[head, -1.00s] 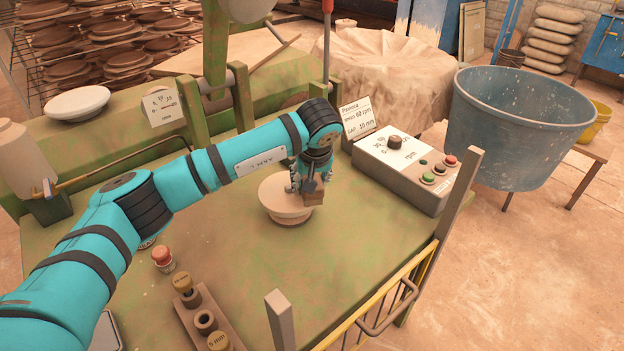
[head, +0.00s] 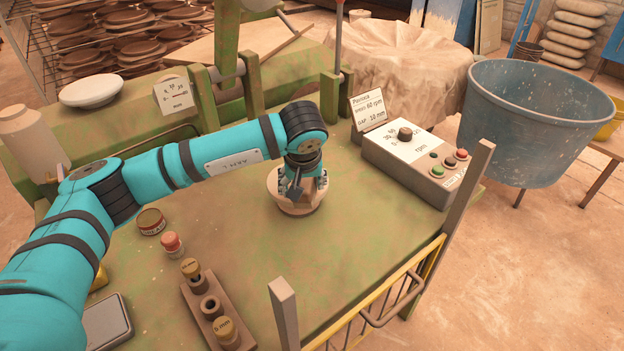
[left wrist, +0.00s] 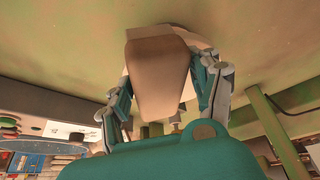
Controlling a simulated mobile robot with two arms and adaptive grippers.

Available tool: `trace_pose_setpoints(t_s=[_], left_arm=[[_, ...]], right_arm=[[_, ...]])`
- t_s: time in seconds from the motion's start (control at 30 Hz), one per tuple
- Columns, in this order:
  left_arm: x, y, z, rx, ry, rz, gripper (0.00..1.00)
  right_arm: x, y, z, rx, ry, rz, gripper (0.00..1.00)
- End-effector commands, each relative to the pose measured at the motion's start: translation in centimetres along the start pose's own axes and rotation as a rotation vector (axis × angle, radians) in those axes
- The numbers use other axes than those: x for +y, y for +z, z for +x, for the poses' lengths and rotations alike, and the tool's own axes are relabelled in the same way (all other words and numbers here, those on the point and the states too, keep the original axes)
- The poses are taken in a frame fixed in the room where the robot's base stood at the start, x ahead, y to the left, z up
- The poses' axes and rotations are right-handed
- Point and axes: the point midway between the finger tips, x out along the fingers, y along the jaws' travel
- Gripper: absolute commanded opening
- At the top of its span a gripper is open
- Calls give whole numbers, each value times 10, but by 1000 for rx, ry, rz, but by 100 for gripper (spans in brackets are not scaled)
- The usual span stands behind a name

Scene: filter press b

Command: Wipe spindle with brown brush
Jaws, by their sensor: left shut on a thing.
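A pale, round, bowl-like spindle (head: 298,208) stands upright on the green table top. My left gripper (head: 307,186) points down over it and hides much of its upper face. In the left wrist view the left fingers (left wrist: 165,85) are shut on a tapered brown block, the brown brush (left wrist: 158,72). A pale edge of the spindle (left wrist: 200,43) shows behind the brush. In the head view the brush is mostly hidden by the gripper. Whether its lower end touches the spindle, I cannot tell. My right gripper is in neither view.
A grey control box (head: 415,165) with a knob and buttons stands right of the spindle. A holder (head: 213,310) with brown-topped plugs, a red button (head: 171,243) and a round tin (head: 150,222) lie front left. Green posts rise behind.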

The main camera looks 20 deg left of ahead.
Motion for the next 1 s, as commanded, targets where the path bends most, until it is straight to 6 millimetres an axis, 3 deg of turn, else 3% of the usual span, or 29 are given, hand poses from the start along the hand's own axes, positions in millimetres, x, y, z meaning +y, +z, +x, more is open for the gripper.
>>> trace_pose_setpoints(t_s=[0.03, 0.37, 0.6, 0.63, 1.0], left_arm=[[-16, -1, 7, -8, -44, -19, 10], [-16, -2, 5, -7, -46, -20, 10], [-15, -12, -16, -3, -45, -20, 11], [-15, -13, -19, -2, -45, -20, 2], [-10, -25, -52, -3, -32, -12, 0]], right_arm=[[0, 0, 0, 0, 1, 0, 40], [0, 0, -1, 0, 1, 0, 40], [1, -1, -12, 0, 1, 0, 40], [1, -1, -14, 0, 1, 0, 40], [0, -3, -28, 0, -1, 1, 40]])
